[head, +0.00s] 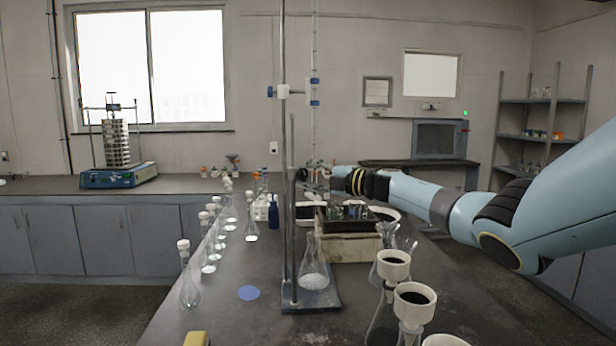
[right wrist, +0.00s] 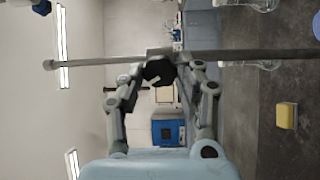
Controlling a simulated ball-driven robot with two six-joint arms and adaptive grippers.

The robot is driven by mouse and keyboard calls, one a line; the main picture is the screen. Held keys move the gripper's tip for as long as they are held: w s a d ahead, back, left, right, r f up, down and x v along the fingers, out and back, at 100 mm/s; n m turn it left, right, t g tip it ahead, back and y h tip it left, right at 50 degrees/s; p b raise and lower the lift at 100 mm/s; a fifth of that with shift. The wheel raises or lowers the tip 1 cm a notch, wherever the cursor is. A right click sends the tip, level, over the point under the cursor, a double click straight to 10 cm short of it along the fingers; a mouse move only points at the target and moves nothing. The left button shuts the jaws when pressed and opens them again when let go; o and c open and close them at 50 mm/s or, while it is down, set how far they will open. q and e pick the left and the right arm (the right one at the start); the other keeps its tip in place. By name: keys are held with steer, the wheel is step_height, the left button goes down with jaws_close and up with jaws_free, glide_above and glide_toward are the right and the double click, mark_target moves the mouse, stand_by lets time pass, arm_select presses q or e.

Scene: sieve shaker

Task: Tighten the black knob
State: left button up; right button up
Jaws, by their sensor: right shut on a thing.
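The black knob (right wrist: 158,72) shows in the right wrist view between my fingertips, against a thin metal rod (right wrist: 110,61) that runs across the picture. My right gripper (right wrist: 158,78) is shut on the knob, with a finger on each side of it. In the head view my right arm comes in from the right, and the right gripper (head: 318,178) is at the upright stand rod (head: 290,215). The knob is too small and covered to make out there. My left gripper is in neither view.
A flask (head: 314,270) stands on the stand's base (head: 310,299). Several flasks line the bench's left side; flasks with black-filled white funnels (head: 415,296) stand front right. A crate-like box (head: 345,243) sits below my right arm. A sieve shaker (head: 118,175) stands on the far left counter.

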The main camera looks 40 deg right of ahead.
steer(key=o, duration=1.2)
steer(key=shift+s+d, duration=0.1)
steer(key=shift+d, duration=0.05)
steer(key=shift+c, duration=0.2)
steer(key=v, duration=1.2)
